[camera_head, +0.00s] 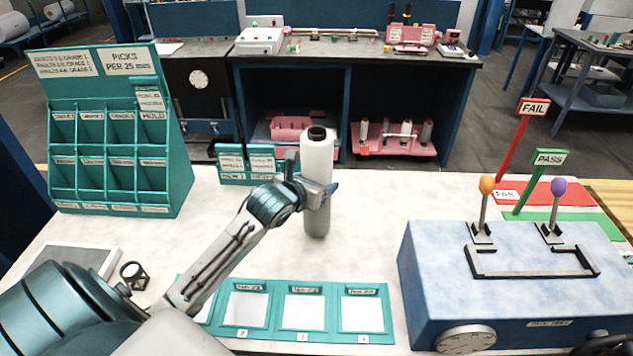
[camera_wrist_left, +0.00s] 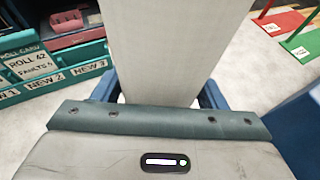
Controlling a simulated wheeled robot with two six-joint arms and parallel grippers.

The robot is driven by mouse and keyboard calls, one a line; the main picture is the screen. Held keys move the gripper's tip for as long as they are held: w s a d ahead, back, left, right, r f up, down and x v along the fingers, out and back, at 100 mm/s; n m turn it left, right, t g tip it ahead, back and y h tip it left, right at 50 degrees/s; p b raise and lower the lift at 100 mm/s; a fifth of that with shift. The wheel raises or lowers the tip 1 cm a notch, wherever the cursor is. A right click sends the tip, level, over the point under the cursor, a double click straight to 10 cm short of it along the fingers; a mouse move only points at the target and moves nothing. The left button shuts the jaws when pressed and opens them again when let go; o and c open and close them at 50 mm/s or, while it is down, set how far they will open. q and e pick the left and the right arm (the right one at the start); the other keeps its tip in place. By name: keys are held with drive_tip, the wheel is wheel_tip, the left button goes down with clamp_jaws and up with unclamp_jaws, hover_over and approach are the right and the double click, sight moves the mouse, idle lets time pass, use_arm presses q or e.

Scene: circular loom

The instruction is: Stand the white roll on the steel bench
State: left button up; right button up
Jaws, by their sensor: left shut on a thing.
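In the left wrist view the roll (camera_wrist_left: 178,50) rises between the fingers and fills the middle. A bench with a dark grey top (camera_head: 345,66) and blue sides stands behind the table; I cannot tell if it is steel. My right gripper is not in view.
A teal pigeonhole rack (camera_head: 118,140) stands at the left. A blue box with two levers (camera_head: 520,285) stands at the right, before the FAIL (camera_head: 534,107) and PASS (camera_head: 550,157) signs. Another grey bench (camera_head: 595,45) is far right.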

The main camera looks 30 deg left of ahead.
use_arm(q)
drive_tip(key=shift+f, duration=0.3)
drive_tip(key=o, duration=1.8)
drive_tip(key=shift+c, duration=0.2)
drive_tip(key=shift+s, duration=0.15)
drive_tip(key=b+v, duration=0.3)
drive_tip(key=v, duration=0.7)
drive_tip(key=shift+s+r, duration=0.15)
drive_tip(key=shift+s, duration=0.1)
